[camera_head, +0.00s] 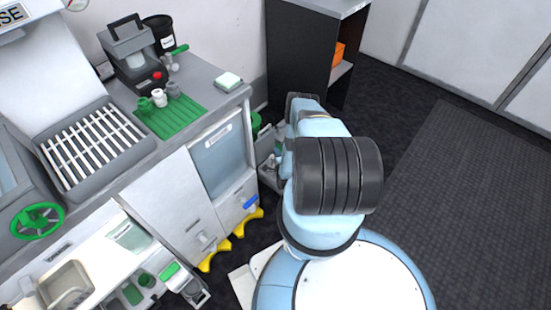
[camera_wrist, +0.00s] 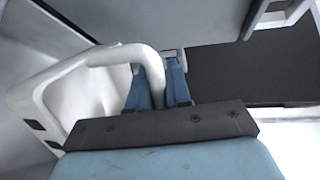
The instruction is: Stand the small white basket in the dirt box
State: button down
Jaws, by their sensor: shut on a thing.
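In the wrist view, my gripper (camera_wrist: 161,78) has its two blue fingers closed at the curved white handle of the small white basket (camera_wrist: 60,95). The basket hangs to the left of the fingers, with its handle arching over towards them. Its lower part is partly hidden by the gripper's dark mount. In the head view my arm hides the gripper, and I cannot make out the held basket. A grey open container (camera_head: 268,176) stands on the floor just left of my arm, partly covered by it. I cannot tell whether it is the dirt box.
A grey counter (camera_head: 215,93) with a green mat (camera_head: 170,117), a metal grille (camera_head: 93,143) and small cups is on the left. A black cabinet (camera_head: 298,55) holding an orange object (camera_head: 338,55) stands behind my arm. Yellow pieces (camera_head: 215,256) lie low by the cabinets. The dark floor at right is clear.

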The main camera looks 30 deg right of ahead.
jog(key=shift+f, duration=1.25)
jog(key=c, duration=1.1)
grip_release()
jog(key=shift+o, duration=0.2)
jog(key=shift+s, duration=0.1)
jog(key=v, duration=1.2)
